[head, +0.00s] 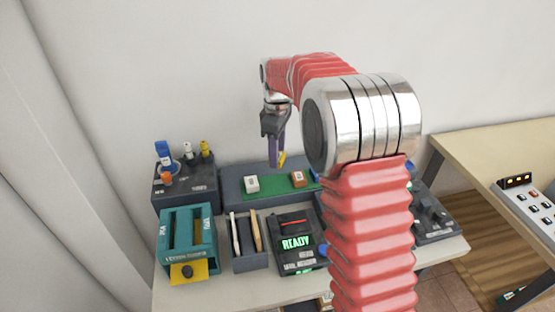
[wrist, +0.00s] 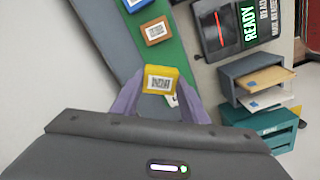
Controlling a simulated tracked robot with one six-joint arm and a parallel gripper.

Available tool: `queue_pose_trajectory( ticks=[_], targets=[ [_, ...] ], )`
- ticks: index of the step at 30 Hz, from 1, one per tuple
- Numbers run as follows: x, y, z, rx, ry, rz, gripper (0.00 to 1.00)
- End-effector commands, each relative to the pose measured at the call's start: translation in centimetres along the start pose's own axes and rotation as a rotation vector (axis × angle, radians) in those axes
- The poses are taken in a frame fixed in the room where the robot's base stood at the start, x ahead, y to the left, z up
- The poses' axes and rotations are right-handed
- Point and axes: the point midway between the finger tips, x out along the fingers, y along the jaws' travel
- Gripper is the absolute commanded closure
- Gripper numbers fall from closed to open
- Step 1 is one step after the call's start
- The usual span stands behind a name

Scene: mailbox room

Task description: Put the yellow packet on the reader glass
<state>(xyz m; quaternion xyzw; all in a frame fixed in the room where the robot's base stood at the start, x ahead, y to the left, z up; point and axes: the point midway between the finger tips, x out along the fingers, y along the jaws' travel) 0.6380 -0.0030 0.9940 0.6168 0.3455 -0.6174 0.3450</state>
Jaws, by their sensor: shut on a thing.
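My gripper (wrist: 158,98) is shut on the yellow packet (wrist: 160,79), which carries a white code label facing the wrist camera. In the head view my gripper (head: 277,155) hangs above the green mat, with a small yellow part of the packet (head: 282,159) showing at its fingertips. The packet is held in the air, apart from the surfaces below. The reader (head: 296,241) is a dark box with a lit green READY display and a red line on its dark glass (head: 292,223). It also shows at the top of the wrist view (wrist: 220,28).
The green mat (head: 272,188) holds a white packet (head: 251,184) and an orange-brown packet (head: 297,179). A teal slotted box (head: 187,240) and a grey letter holder (head: 250,262) stand left of the reader. My arm hides the desk's right part.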

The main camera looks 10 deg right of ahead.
Motion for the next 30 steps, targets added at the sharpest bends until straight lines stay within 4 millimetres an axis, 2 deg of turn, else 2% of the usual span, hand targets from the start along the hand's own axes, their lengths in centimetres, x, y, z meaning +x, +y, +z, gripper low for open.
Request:
queue_pose_trajectory(
  ticks=[24, 30],
  targets=[
    [-6.8, 0.4, -0.5, 1.052, 0.003, 0.001, 0.82],
    [-8.1, 0.4, -0.6, 1.254, 0.002, 0.001, 0.82]
  ],
)
